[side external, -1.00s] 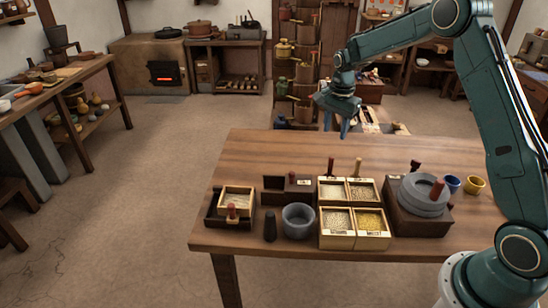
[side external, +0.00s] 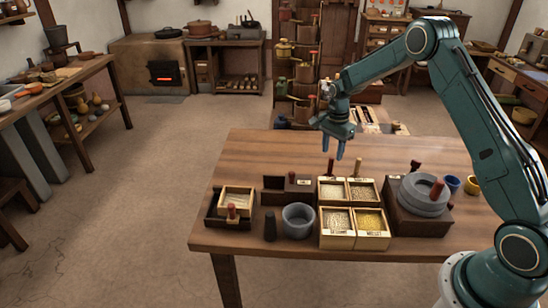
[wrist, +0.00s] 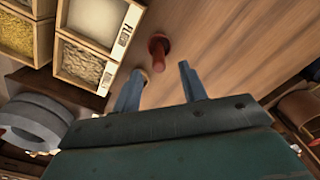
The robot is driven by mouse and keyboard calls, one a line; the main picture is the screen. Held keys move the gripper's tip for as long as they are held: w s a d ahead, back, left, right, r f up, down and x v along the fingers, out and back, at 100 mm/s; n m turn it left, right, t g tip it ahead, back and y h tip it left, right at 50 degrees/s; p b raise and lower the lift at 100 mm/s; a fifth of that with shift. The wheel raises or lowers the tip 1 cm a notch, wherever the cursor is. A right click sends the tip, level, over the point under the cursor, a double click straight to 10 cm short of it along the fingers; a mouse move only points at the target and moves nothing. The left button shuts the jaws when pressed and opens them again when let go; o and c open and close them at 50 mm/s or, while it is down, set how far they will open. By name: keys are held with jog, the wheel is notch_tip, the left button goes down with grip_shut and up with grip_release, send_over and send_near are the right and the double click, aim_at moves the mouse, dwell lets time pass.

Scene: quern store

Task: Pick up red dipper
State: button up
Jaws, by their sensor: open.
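A red dipper (wrist: 157,50) stands upright by a grain box in the wrist view, its round red handle top toward the camera. In the side view its dark red handle (side external: 331,168) rises behind the grain boxes, just below my gripper (side external: 333,149). My gripper is open and empty, with its fingers pointing down. In the wrist view the handle lies just ahead of the gap between the fingertips (wrist: 160,72), toward the left finger, and is not held. The dipper's lower part is hidden in the side view.
Grain boxes (side external: 337,241) stand in front of the dipper. A tan handle (side external: 357,167) rises to its right. A grey quern (side external: 424,207) is further right; a grey bowl (side external: 298,221) and a small tray (side external: 212,219) stand left. The table's back (side external: 270,150) is clear.

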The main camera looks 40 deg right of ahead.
aim_at(332, 158)
jog(key=shift+f, duration=1.7)
jog(key=shift+f, duration=0.1)
jog(key=shift+s+f, duration=0.1)
jog(key=shift+f, duration=2.4)
grip_shut()
